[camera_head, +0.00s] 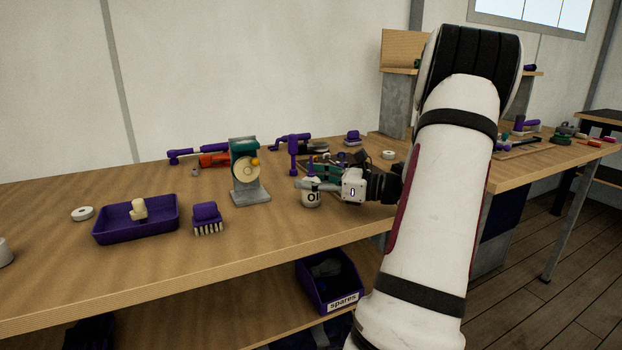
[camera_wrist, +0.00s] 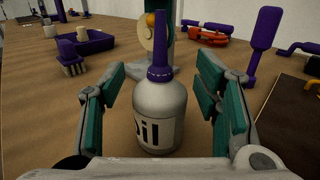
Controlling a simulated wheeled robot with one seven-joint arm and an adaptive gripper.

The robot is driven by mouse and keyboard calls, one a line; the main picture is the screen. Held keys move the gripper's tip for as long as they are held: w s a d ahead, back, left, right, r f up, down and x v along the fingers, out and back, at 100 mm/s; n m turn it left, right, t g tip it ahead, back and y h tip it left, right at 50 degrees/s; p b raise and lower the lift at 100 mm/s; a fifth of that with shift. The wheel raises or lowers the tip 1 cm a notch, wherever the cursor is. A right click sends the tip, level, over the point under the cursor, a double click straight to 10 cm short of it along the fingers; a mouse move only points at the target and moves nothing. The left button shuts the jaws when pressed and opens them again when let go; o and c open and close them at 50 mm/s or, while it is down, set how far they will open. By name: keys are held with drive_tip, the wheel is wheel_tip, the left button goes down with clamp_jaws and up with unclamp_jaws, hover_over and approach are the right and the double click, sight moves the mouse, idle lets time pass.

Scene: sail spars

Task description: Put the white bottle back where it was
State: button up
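The white bottle (camera_head: 312,199) has a purple nozzle and a dark "oil" label. It stands upright on the workbench (camera_head: 290,232) near its front edge, to the right of the small grinder. In the wrist view the bottle (camera_wrist: 158,105) is between the fingers of my gripper (camera_wrist: 160,78). A gap shows on each side of it, so the fingers are open around it and not closed on it. In the head view my gripper (camera_head: 325,185) reaches in from the right at bottle height and partly covers it.
A green grinder (camera_head: 249,172) stands close behind the bottle. A purple brush (camera_head: 207,217) and a purple tray (camera_head: 136,220) are to the left. Purple and orange tools (camera_head: 215,159) lie behind. A spares bin (camera_head: 330,282) is on the lower shelf. Bare bench lies in front.

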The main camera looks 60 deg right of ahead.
drive_tip(key=shift+s+r, duration=0.15)
drive_tip(key=shift+s, duration=0.1)
drive_tip(key=p+v, duration=0.2)
drive_tip(key=v, duration=0.9)
drive_tip(key=shift+s+d, duration=0.15)
drive_tip(key=shift+s, duration=0.1)
